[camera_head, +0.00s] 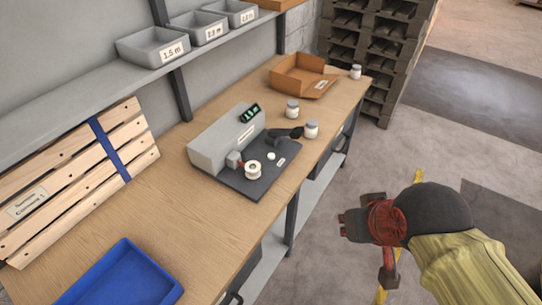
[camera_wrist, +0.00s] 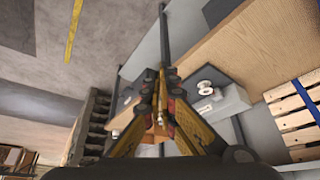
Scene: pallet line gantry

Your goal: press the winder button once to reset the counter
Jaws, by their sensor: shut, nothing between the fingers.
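The winder (camera_head: 227,139) is a grey box with a small lit display on a dark base plate (camera_head: 257,184), standing on the wooden bench. A white spool (camera_head: 252,170) sits at its front. A small round white knob, which looks like the button (camera_head: 271,156), is on the plate right of the spool. The winder (camera_wrist: 236,100) also shows in the wrist view, right of my fingers. My gripper (camera_head: 344,223) is shut and empty, out over the floor beyond the bench's front edge, well apart from the winder. Its fingers (camera_wrist: 161,72) meet at the tips.
A blue tray (camera_head: 123,277) and a slatted wooden panel (camera_head: 75,180) are to the left. Grey bins (camera_head: 153,47) line the shelf above. Stacked pallets (camera_head: 375,45) stand behind the bench end.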

